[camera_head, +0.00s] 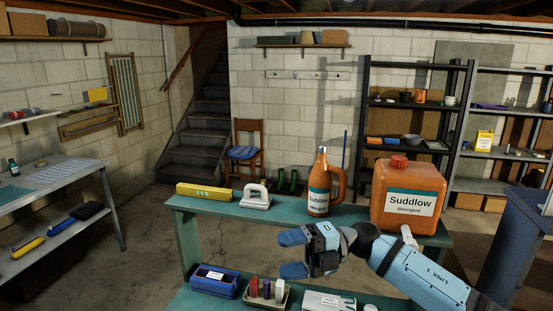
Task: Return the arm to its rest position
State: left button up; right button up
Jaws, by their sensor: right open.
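My right gripper (294,254) is at the lower middle of the head view, with its blue fingers pointing left. It is open, and nothing shows between its fingers. My right arm (425,277) comes in from the lower right and passes in front of the teal table (283,223). An orange bottle (318,187) with a handle stands upright behind the gripper. A large orange Suddlow detergent jug (408,187) with a red cap stands upright behind the arm. My left gripper is not in view.
A yellow box (204,192) and a white handled object (255,196) sit on the tabletop's left half. A blue bin (213,281) and a tray (266,296) are on the lower shelf. A workbench (50,194) stands at left. Bare floor lies between the two tables.

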jog(key=s+d+f+m+t+h, duration=0.35)
jog(key=f+m+t, duration=0.7)
jog(key=m, duration=0.35)
jog(key=s+d+f+m+t+h, duration=0.35)
jog(key=f+m+t, duration=0.65)
jog(key=m, duration=0.4)
jog(key=s+d+f+m+g+h, duration=0.2)
jog(key=s+d+f, duration=0.3)
jog(key=s+f, duration=0.3)
jog(key=s+d+f+m+g+h+p, duration=0.1)
jog(key=s+d+f+m+g+h, duration=0.2)
jog(key=s+f, duration=0.5)
jog(key=s+d+m+h, duration=0.1)
jog(key=s+d+m, duration=0.1)
jog(key=shift+s+h, duration=0.35)
jog(key=shift+h, duration=0.05)
